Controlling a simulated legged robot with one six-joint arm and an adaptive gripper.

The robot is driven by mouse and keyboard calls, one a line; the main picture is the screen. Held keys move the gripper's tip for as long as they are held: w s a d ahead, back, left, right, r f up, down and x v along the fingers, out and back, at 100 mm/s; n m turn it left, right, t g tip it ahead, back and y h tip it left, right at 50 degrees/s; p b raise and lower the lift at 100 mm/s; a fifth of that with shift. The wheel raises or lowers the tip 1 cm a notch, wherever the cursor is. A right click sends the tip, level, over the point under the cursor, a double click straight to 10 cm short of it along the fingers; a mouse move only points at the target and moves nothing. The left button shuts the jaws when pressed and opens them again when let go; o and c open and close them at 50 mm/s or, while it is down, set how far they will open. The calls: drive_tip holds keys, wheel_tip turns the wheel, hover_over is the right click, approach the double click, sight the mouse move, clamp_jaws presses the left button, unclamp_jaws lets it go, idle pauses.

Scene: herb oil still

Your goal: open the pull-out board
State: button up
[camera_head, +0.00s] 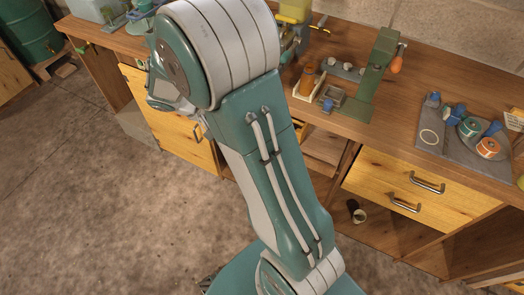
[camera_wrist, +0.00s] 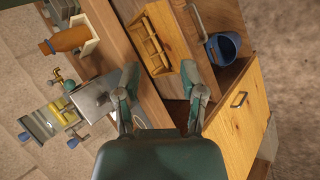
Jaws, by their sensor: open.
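My gripper (camera_wrist: 163,98) is open and empty in the wrist view, its two fingers spread wide in front of the bench. In the wrist view a light wooden piece with slots (camera_wrist: 152,42) sits beside the worktop edge, ahead of the fingers. It may be the pull-out board, but I cannot tell surely. A light wooden piece (camera_head: 322,147) also shows under the worktop in the head view, partly covered by my arm. I see no contact between the fingers and either piece.
A wooden door with a handle (camera_wrist: 238,110) is close to the right finger. A blue cup (camera_wrist: 222,48) is in an open bay. On the worktop stand a green press (camera_head: 372,80) and a grey tray with spools (camera_head: 462,135). Two drawer fronts (camera_head: 420,190) are at the right.

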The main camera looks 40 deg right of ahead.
drive_tip(key=w+d+f+n+t+h, duration=0.1)
drive_tip(key=w+d+f+n+h, duration=0.2)
drive_tip(key=f, duration=1.3)
drive_tip(key=d+f+t+h, duration=0.15)
drive_tip(key=f+h, duration=0.35)
drive_tip(key=f, duration=1.2)
drive_tip(key=d, duration=0.3)
drive_tip(key=d+f, duration=0.1)
drive_tip(key=d, duration=0.7)
drive_tip(key=shift+d+f, duration=0.2)
drive_tip(key=shift+f, duration=0.15)
drive_tip(key=shift+w, duration=0.1)
clamp_jaws()
